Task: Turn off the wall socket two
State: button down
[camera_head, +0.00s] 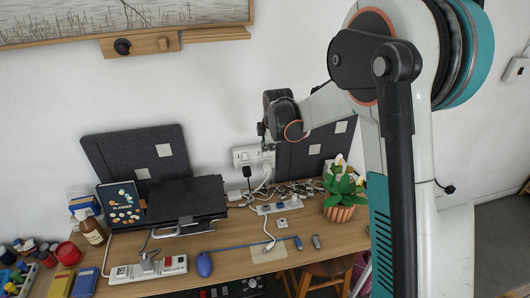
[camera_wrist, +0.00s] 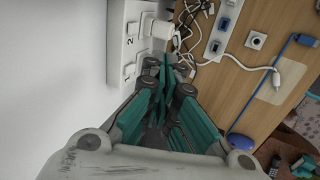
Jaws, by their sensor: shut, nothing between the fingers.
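The white wall socket (camera_head: 247,154) is mounted on the wall above the desk, with plugs and cables at its lower part. In the wrist view the socket (camera_wrist: 119,45) is at the upper left, seen at a steep angle, with the marks 1 and 2 beside its small rocker switches. A white plug (camera_wrist: 160,29) sits in it near the 2. My gripper (camera_wrist: 166,65) is shut and empty, its teal fingers close to the socket face. In the head view my gripper (camera_head: 266,139) is at the socket's upper right. I cannot tell whether it touches, nor which way switch two is set.
The desk below holds a power strip (camera_head: 278,207), tangled cables, a potted plant (camera_head: 343,190), a black laptop (camera_head: 187,199) and a blue mouse (camera_head: 204,264). Dark felt boards (camera_head: 137,158) lean against the wall on both sides of the socket.

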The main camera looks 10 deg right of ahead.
jog(key=shift+w+f, duration=0.25)
jog(key=shift+f, duration=0.3)
jog(key=shift+f, duration=0.1)
jog(key=b, duration=0.3)
send_over(264, 168)
jog(key=f, duration=0.8)
jog(key=shift+s+f, duration=0.2)
jog(key=shift+f, duration=0.2)
jog(key=shift+w+r, duration=0.25)
jog(key=shift+w, duration=0.6)
